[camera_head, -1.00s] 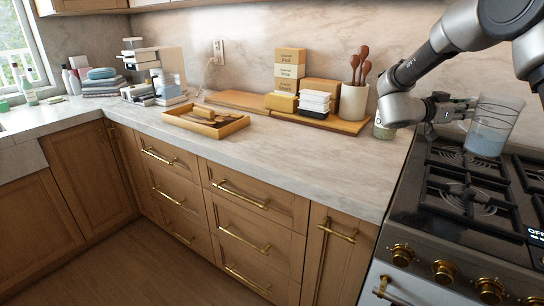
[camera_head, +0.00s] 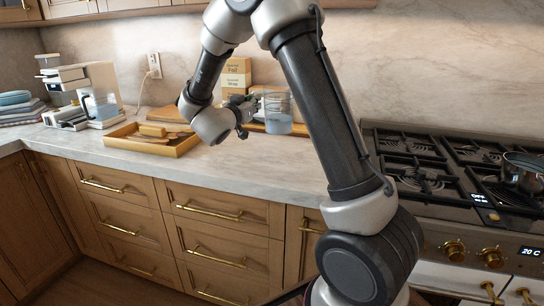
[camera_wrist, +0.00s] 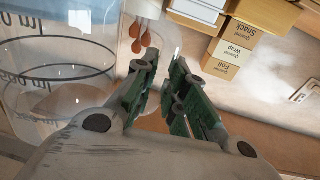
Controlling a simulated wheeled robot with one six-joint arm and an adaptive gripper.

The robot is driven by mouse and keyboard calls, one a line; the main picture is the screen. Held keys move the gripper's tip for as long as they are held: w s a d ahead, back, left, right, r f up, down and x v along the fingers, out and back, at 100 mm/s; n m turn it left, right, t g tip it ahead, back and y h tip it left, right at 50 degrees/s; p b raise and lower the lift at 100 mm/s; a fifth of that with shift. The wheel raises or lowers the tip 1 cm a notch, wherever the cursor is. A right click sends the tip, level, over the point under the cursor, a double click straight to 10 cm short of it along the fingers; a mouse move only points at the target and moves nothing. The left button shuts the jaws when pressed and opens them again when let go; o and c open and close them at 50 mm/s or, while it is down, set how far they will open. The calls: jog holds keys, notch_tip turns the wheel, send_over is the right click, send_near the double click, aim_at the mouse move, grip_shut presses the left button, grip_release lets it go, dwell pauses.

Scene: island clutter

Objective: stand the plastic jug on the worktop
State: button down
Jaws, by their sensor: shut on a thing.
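In the wrist view the jug (camera_wrist: 55,75) fills the left side, close beside my gripper (camera_wrist: 163,62). The fingers are almost together, shut on the jug; the gripped part is hard to make out.
A wooden tray (camera_head: 185,148) lies left of my gripper. Labelled boxes (camera_head: 236,72) stand behind. The hob (camera_head: 400,150) with a pan (camera_head: 522,170) is at the right. The front worktop is clear.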

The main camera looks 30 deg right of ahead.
jog(key=shift+s+d+f+n+t+y, duration=0.25)
jog(key=shift+s+d+f, duration=0.05)
jog(key=shift+s+f, duration=0.2)
jog(key=shift+s+d+f+n+t+y, duration=0.25)
jog(key=shift+s+f, duration=0.15)
jog(key=shift+f, duration=0.05)
notch_tip(320, 180, down, 4)
jog(key=shift+d+f, duration=0.1)
jog(key=shift+f, duration=2.55)
jog(key=c, duration=1.5)
grip_release()
jog(key=shift+o, duration=0.2)
